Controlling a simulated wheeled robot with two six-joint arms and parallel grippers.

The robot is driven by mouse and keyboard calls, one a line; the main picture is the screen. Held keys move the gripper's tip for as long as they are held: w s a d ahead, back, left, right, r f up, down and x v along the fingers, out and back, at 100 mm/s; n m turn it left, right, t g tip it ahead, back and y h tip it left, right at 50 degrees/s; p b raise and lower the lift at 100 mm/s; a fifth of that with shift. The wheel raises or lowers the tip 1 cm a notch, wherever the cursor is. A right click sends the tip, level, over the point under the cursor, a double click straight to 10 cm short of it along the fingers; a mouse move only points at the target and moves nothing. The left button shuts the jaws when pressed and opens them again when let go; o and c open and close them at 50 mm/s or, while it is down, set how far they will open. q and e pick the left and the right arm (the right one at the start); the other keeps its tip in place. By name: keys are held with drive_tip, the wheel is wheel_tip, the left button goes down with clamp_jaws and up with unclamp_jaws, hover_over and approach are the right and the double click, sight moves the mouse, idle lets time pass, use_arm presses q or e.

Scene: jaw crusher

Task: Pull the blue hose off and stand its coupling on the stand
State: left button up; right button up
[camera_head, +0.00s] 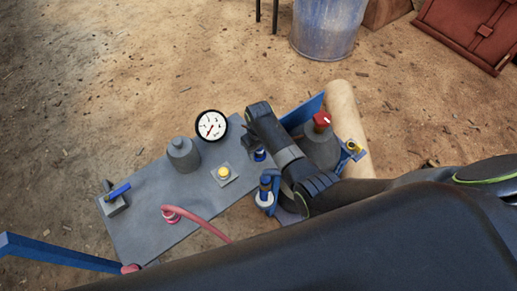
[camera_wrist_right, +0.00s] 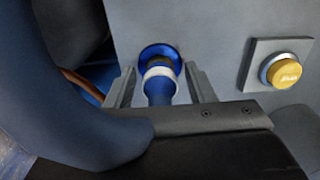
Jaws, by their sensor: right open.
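The blue coupling (camera_wrist_right: 160,85) shows in the right wrist view, with a pale ring and a blue flange against the grey panel. My right gripper (camera_wrist_right: 162,82) is open, with one finger on each side of the coupling. I cannot tell whether the fingers touch it. In the head view a blue fitting (camera_head: 260,154) shows under my right wrist, which hides part of it. Just below it, another blue piece (camera_head: 265,187) stands over a pale round base (camera_head: 264,199). My arm hides the hose's run, and I cannot identify the stand clearly. My left gripper is not in view.
The grey panel (camera_head: 150,205) carries a gauge (camera_head: 211,125), a grey cylinder (camera_head: 183,153), a yellow button (camera_head: 223,173), a blue lever (camera_head: 118,192) and a red hose (camera_head: 198,222). A grey body with a red cap (camera_head: 321,121) stands right of my wrist. A blue bin (camera_head: 327,25) is farther back.

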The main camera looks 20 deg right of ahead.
drive_tip(key=shift+p, duration=0.3)
idle(0.5)
drive_tip(key=shift+c, duration=0.3)
clamp_jaws()
drive_tip(key=shift+r+p, duration=3.05)
drive_tip(key=shift+p, duration=0.4)
